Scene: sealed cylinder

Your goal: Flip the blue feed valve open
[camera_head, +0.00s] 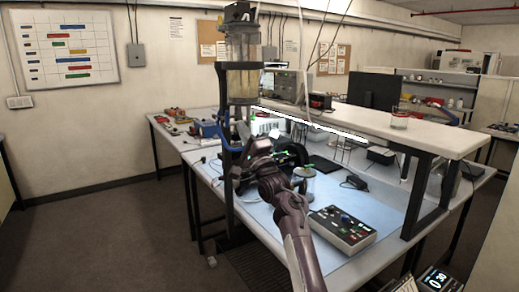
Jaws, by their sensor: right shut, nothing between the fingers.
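A clear upright cylinder (243,80) with a dark cap and yellowish contents is mounted on a dark post at the bench's near left corner. A blue curved part (226,140) shows just below it, beside the post; it appears to be the blue feed valve, but its handle position is too small to tell. My right arm reaches up from the bottom middle. My right gripper (247,153) is shut and empty, just below the cylinder and close to the right of the blue part. The dark gripper partly hides the fittings there. My left gripper is not in view.
A raised white shelf (405,127) runs above the bench. The floor at left is clear.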

